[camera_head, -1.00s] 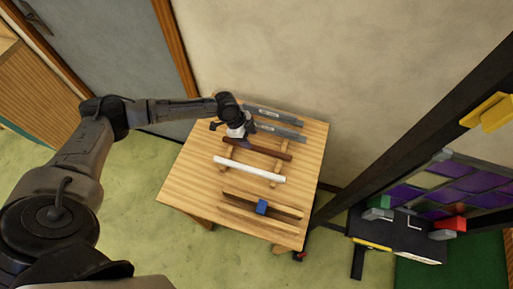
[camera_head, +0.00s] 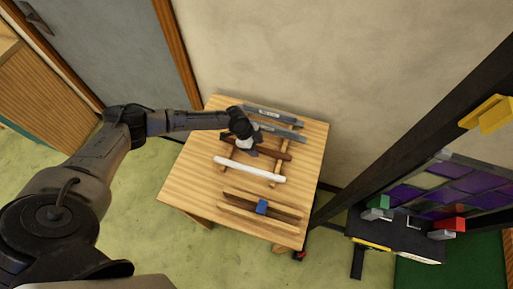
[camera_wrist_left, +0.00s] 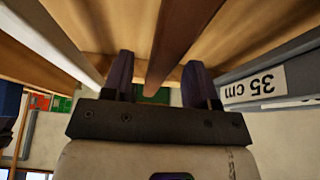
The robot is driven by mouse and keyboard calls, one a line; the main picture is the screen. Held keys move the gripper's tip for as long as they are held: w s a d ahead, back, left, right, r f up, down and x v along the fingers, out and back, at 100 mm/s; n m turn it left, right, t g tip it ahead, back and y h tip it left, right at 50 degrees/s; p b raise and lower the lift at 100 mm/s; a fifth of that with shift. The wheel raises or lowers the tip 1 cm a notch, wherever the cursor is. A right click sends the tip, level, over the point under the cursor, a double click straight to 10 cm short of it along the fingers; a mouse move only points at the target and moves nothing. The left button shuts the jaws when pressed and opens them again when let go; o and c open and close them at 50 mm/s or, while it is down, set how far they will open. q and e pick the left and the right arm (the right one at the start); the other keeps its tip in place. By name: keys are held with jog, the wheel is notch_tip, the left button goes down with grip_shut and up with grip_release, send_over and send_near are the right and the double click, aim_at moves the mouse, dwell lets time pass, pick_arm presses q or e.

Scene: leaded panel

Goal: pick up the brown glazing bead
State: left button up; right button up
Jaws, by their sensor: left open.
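The brown glazing bead (camera_head: 275,153) is a dark reddish-brown bar lying across two wooden strips on the table. My left gripper (camera_head: 246,149) is over its left-middle part and hides some of it in the head view. In the left wrist view, the bead (camera_wrist_left: 184,38) runs lengthwise between the two open fingers of the left gripper (camera_wrist_left: 158,82). The fingers stand on either side of it with gaps visible; whether they reach down past it is hard to tell. My right gripper is not in view.
On the wooden table (camera_head: 185,190), a white bar (camera_head: 250,169) lies in front of the bead and a grey bar labelled 35 cm (camera_wrist_left: 265,85) behind it. Another grey bar (camera_head: 272,114) lies farther back. Light wooden strips with a blue block (camera_head: 262,207) lie nearer. A coloured glass panel (camera_head: 440,195) stands right.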

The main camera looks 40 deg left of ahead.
pick_arm(q)
grip_shut()
dwell(0.3)
